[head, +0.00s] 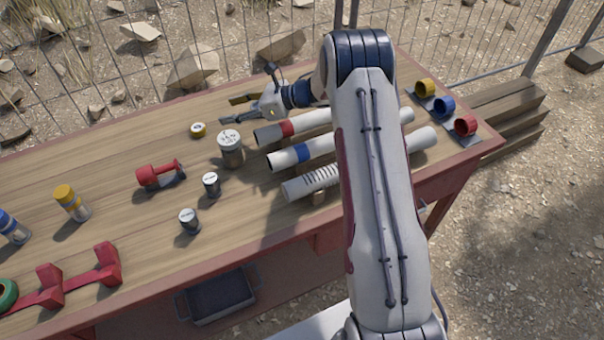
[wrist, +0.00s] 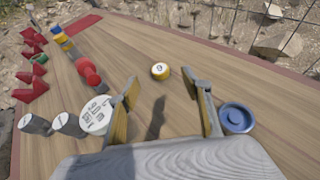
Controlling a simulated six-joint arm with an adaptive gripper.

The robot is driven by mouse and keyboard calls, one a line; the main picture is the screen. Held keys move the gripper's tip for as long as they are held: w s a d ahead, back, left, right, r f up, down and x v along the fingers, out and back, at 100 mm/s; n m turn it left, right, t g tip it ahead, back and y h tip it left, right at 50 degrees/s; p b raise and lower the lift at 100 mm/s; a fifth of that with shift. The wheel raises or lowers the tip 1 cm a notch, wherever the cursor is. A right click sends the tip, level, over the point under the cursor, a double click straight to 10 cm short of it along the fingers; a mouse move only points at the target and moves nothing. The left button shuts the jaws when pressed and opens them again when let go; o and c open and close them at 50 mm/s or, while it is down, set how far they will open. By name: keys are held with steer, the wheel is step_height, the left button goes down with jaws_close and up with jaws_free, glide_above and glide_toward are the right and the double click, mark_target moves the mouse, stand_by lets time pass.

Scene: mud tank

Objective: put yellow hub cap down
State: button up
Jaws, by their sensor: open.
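The yellow hub cap (head: 198,129) is a small round piece with a pale marked top. It rests flat on the wooden table, left of my gripper in the head view. It also shows in the wrist view (wrist: 160,71), beyond the fingertips and roughly centred between them. My gripper (head: 232,109) is open and empty, with its fingers (wrist: 161,82) spread wide. The fingers do not touch the cap.
A grey lidded canister (head: 231,150) stands near my gripper. A blue round piece (wrist: 237,118) lies beside the right finger. A red-striped pipe (head: 295,127) and other pipes lie to the right. Bare wood surrounds the cap.

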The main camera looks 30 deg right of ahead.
steer(key=w+d+r+m+t+h, duration=0.1)
steer(key=d+r+m+t+h, duration=0.15)
steer(key=r+m, duration=0.5)
steer(key=w+d+r+m+t+h, duration=0.1)
steer(key=d+r+m+t+h, duration=0.25)
steer(key=r, duration=0.75)
steer(key=s+d+r+m+g+h, duration=0.1)
steer(key=s+d+r+m+h, duration=0.15)
steer(key=s+r+m, duration=0.35)
steer(key=s+d+r+m+h, duration=0.1)
steer(key=s+r+m+h, duration=0.35)
steer(key=m, duration=0.35)
steer(key=s+a+m+g, duration=0.1)
steer(key=s+m+g, duration=0.3)
steer(key=s+m, duration=1.1)
steer(key=s+a+f+m+g, duration=0.1)
steer(key=s+a+f+m, duration=0.1)
steer(key=s, duration=0.6)
steer(key=s+a+f+m+g+y, duration=0.1)
steer(key=s+a+f+m, duration=0.1)
steer(key=s, duration=0.6)
steer(key=s+a+f+m+g+y, duration=0.1)
steer(key=s+a+f, duration=0.3)
steer(key=s, duration=0.4)
steer(key=shift+s+f+m, duration=0.2)
steer(key=shift+s+m, duration=0.15)
steer(key=shift+m, duration=0.35)
